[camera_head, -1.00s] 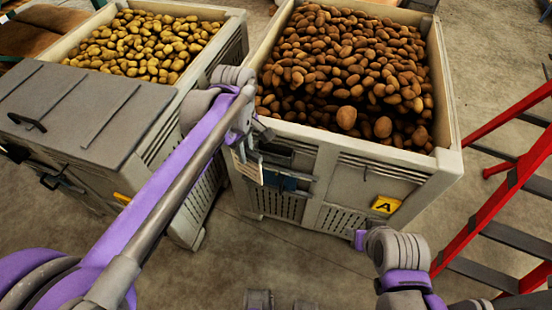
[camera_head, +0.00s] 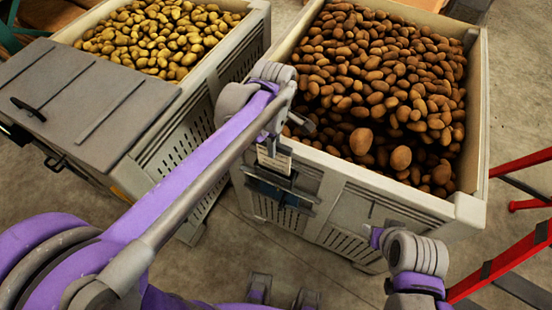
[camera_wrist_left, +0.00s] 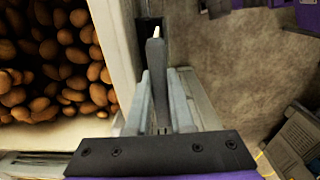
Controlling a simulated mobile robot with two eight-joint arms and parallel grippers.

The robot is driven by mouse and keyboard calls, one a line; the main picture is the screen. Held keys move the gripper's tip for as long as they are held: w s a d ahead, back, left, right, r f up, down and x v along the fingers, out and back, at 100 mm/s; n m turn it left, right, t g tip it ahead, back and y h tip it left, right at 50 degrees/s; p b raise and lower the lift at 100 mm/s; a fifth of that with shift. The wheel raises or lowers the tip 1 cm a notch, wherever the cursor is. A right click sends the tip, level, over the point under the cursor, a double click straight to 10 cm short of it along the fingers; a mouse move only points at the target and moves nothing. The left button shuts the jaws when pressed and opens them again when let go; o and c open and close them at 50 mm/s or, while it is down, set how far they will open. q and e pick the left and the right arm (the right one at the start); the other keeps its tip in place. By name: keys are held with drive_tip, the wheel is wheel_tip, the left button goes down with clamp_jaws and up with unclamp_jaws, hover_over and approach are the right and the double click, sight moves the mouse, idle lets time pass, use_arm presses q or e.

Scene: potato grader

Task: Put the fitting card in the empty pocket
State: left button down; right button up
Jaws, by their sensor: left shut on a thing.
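My left gripper (camera_head: 270,140) is shut on a pale card with print (camera_head: 273,160), held upright at the front wall of the potato crate. In the head view the card is just above and partly in front of a dark blue-grey pocket (camera_head: 268,190) on that wall. I cannot tell whether the card's lower edge is inside it. In the left wrist view the gripper (camera_wrist_left: 158,90) has a thin edge-on piece between its fingers, with a dark slot beyond. My right arm's end shows at the lower right, but its fingers cannot be made out.
The crate (camera_head: 465,207) is full of brown potatoes (camera_head: 380,80). A second crate (camera_head: 255,35) with paler potatoes and a grey lid (camera_head: 80,100) stands at the left. A red ladder (camera_head: 505,265) stands at the right. Some floor (camera_head: 225,240) before the crates is clear.

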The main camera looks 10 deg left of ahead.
use_arm(q)
hover_over(275, 169)
drive_tip(key=shift+w+a+f, duration=0.1)
drive_tip(key=shift+f, duration=1.2)
drive_tip(key=shift+w+a+f, duration=0.1)
drive_tip(key=shift+f, duration=1.3)
drive_tip(key=shift+f+b, duration=0.15)
drive_tip(key=shift+b, duration=0.15)
drive_tip(key=c, duration=0.8)
unclamp_jaws()
